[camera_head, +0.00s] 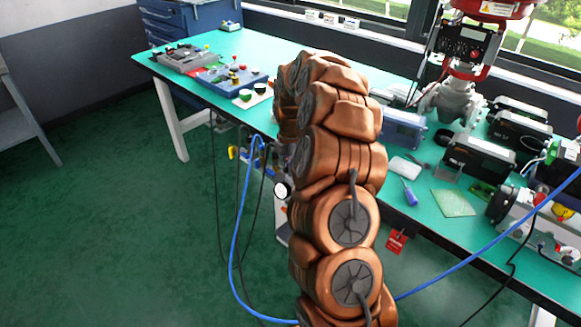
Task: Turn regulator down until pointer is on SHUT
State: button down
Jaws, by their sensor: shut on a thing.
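The regulator is at the table's front edge, mostly behind my copper arm. Its round white gauge (281,190) shows just left of the arm; the needle is too small to read. Only a dark grey sliver of my gripper (285,154) shows below the wrist, right above the gauge. It is shut on the regulator's knob, which the arm hides, as it does the fingertips. The valve with its positioner (466,48), a black-faced box in a red frame, stands at the back right of the table. Its pointer and the SHUT mark cannot be made out.
Blue hose (237,262) and black cables hang in front of the table and cross by my arm. A red tag (396,242) hangs at the front edge. Black instruments (479,157) crowd the right side. Open green floor (110,230) lies at left.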

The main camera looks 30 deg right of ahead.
jog(key=shift+w+r, duration=0.1)
jog(key=c, duration=1.2)
grip_release()
jog(key=shift+c, duration=0.2)
notch_tip(320, 180, up, 12)
